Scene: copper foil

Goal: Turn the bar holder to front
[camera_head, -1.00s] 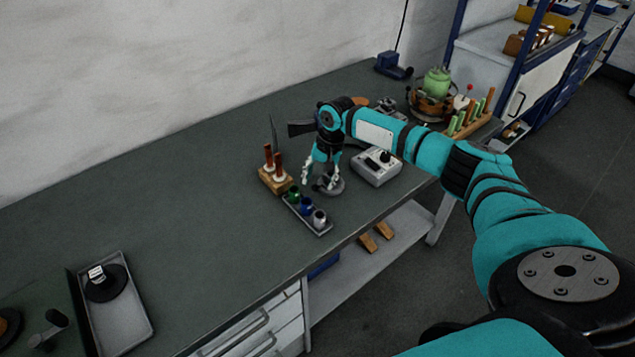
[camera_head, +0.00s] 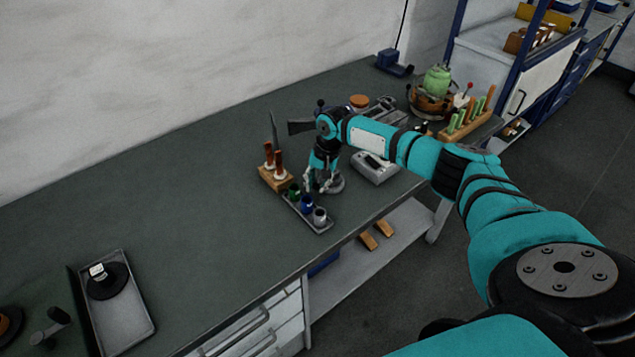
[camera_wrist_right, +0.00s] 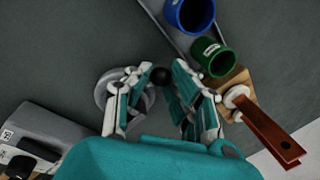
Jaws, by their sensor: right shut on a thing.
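The bar holder, which I take to be the small stand with a round grey base (camera_head: 336,184), is on the workbench, partly hidden by my right gripper. Its round base (camera_wrist_right: 107,88) and a black ball (camera_wrist_right: 160,76) show in the right wrist view. My right gripper (camera_head: 318,186) points down at it, and in the wrist view the fingers (camera_wrist_right: 160,72) close around the black ball from both sides. Which way the holder faces is hard to tell. My left gripper is not in view.
A tray (camera_head: 322,229) with green, blue and grey cups stands close in front of my right gripper. A wooden block (camera_head: 268,184) with brown-handled tools is to its left. A grey device (camera_head: 375,168) is to its right. The bench's left middle is clear.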

